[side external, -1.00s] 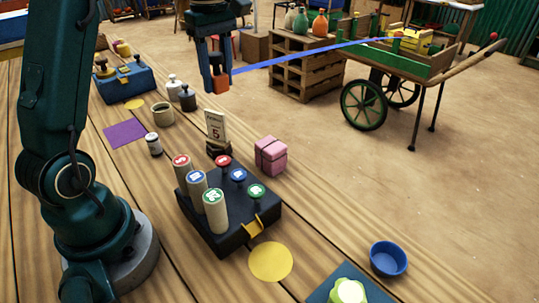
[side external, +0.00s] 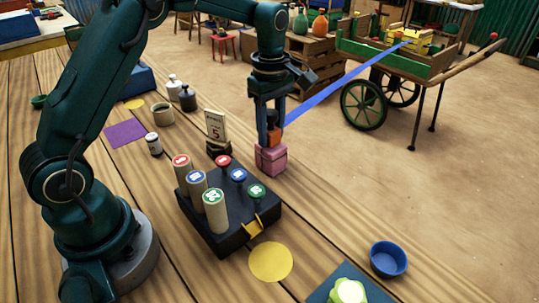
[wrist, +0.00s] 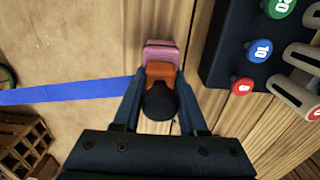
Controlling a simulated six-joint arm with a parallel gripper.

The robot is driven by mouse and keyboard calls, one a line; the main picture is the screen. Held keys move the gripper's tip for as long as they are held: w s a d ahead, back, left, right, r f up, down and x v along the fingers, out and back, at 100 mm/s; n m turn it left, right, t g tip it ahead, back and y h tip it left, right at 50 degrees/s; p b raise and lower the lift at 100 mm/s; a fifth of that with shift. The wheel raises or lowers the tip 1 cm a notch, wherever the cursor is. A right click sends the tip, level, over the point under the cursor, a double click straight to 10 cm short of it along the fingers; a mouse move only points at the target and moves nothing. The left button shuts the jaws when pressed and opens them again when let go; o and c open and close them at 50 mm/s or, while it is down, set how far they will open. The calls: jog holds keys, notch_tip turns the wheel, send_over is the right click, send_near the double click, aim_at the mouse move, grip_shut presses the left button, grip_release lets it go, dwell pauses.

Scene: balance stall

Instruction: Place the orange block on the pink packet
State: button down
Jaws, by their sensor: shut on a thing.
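The orange block (side external: 273,139) with a dark knob on top is between the fingers of my gripper (side external: 268,143), which is shut on it. The pink packet (side external: 271,160) stands on the wooden table, right under the block. The block's underside is at the packet's top; I cannot tell if they touch. In the wrist view the orange block (wrist: 160,73) shows between the fingers, its dark knob (wrist: 160,101) nearest the camera, with the pink packet (wrist: 161,53) just beyond and partly hidden.
A dark stand with numbered pegs (side external: 232,228) is close to the packet's left and front. A small card sign (side external: 216,128) is to its left. A blue bowl (side external: 388,258) and a yellow disc (side external: 271,262) lie nearer the front. A blue strip (side external: 335,91) runs behind my gripper.

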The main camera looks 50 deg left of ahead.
jog(key=shift+f, duration=0.15)
jog(key=shift+c, duration=2.2)
grip_release()
